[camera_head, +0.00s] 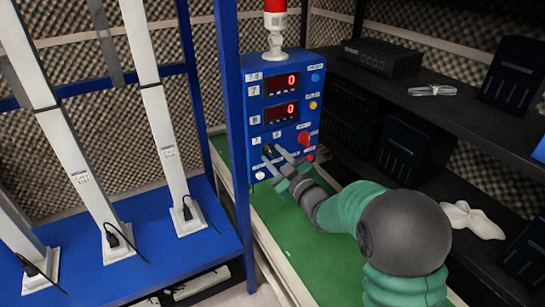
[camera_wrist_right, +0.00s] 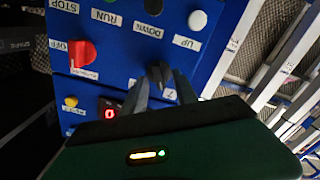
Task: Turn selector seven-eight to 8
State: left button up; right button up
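The black selector knob (camera_wrist_right: 158,74) sits on the blue control box (camera_head: 286,75), with a label reading 7 (camera_wrist_right: 168,95) beside it in the right wrist view. In the head view the knob (camera_head: 268,151) is small and partly covered by my fingers. My right gripper (camera_wrist_right: 161,80) is at the panel with its two fingers apart, one on either side of the knob. I cannot tell whether they touch it. My right gripper (camera_head: 271,154) also shows in the head view. The exact pointing of the knob is unclear. My left gripper is out of view.
The box carries two red displays showing 0, a red switch (camera_wrist_right: 83,54), and white UP (camera_wrist_right: 197,20) and black DOWN (camera_wrist_right: 153,6) buttons. A blue post (camera_head: 230,110) stands close left of the box. Dark shelves (camera_head: 440,105) are at the right; the green surface (camera_head: 290,230) below is clear.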

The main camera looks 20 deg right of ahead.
jog(key=shift+w, duration=0.7)
jog(key=shift+c, duration=0.4)
grip_shut()
